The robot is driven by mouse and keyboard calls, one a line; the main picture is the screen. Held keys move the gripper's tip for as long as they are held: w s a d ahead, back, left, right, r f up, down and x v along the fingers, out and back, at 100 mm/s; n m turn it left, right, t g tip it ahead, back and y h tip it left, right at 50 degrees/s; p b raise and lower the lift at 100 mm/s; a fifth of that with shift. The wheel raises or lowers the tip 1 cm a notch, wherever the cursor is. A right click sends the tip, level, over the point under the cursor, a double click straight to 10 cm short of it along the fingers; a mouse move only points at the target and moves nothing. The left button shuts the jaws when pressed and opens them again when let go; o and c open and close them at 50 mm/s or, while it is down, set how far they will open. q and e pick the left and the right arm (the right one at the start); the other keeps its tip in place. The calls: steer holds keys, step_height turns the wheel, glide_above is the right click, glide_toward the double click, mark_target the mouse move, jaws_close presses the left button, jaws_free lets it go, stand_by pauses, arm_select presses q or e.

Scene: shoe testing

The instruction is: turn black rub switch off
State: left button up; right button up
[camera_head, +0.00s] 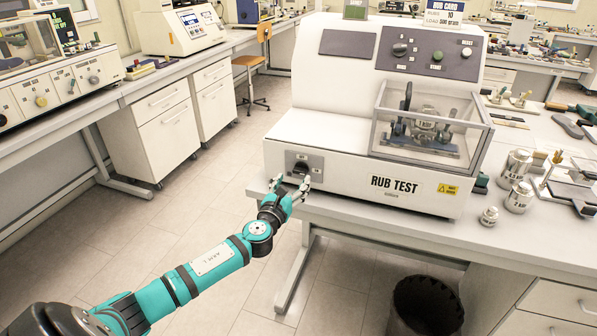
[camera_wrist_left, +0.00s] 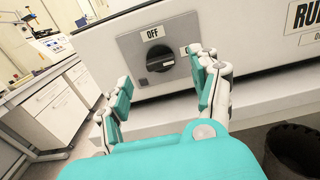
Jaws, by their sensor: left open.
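The black rub switch (camera_wrist_left: 159,58) is a round knob on a grey plate, low on the left of the white rub test machine's front. An OFF label (camera_wrist_left: 153,31) sits above it. A second label to its right is partly hidden by a finger. The switch also shows in the head view (camera_head: 300,167), just above the fingers. My left gripper (camera_head: 289,187) is open in front of the switch; in the left wrist view its fingers (camera_wrist_left: 160,88) stand apart, one on each side of the knob. I cannot tell whether a finger touches it. My right gripper is not in view.
The rub test machine (camera_head: 340,140) stands on a white table (camera_head: 400,222) with a clear-sided box on its right. Metal weights (camera_head: 518,162) stand to its right. A black bin (camera_head: 427,300) is below the table. The floor on the left is open.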

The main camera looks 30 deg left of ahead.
mark_target(298, 172)
arm_select(q)
steer(key=x, duration=0.5)
steer(key=shift+w, duration=0.35)
steer(key=shift+a, duration=0.1)
steer(key=shift+c, duration=0.4)
steer(key=c, duration=1.1)
